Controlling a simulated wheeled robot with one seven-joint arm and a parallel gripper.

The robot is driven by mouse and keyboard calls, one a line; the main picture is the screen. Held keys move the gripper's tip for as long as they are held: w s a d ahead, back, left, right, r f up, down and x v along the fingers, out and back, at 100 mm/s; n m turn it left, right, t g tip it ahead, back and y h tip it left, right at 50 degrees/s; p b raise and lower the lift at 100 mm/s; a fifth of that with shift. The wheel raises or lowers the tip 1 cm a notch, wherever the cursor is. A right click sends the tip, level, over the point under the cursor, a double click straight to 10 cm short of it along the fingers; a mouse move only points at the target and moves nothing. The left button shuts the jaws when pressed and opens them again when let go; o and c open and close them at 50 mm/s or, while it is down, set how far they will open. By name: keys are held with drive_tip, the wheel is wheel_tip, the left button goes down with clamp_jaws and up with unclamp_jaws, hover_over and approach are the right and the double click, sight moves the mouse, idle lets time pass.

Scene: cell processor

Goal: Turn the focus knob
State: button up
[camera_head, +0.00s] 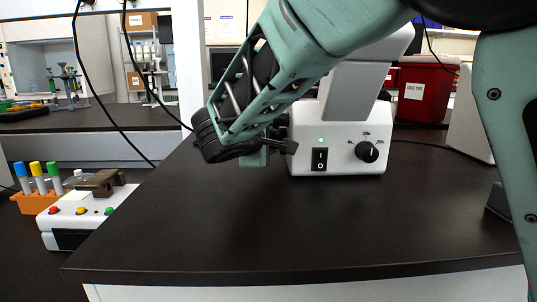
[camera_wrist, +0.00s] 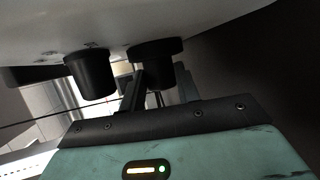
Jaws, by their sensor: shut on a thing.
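The white microscope-like device (camera_head: 334,135) stands on the dark bench, partly hidden behind my arm. A dark focus knob (camera_head: 289,147) projects from its left side. My gripper (camera_head: 277,140) is at that knob, partly hidden by my arm's end. In the wrist view, my gripper (camera_wrist: 158,88) has its fingers shut at a black round knob (camera_wrist: 155,52) under a pale body. The knob's far side and the exact contact are hidden.
A second black cylinder (camera_wrist: 90,76) hangs just left of the fingers in the wrist view. The device's front has a black dial (camera_head: 367,151) and a power switch (camera_head: 319,159). A tube rack (camera_head: 36,203) stands at the left. The bench front (camera_head: 300,235) is clear.

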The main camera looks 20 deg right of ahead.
idle(0.4)
drive_tip(key=o, duration=1)
drive_tip(key=p+v, duration=0.1)
drive_tip(key=v, duration=1.6)
drive_tip(key=shift+s+a+f+p, duration=0.15)
drive_tip(key=shift+s+p, duration=0.15)
drive_tip(key=shift+p, duration=0.1)
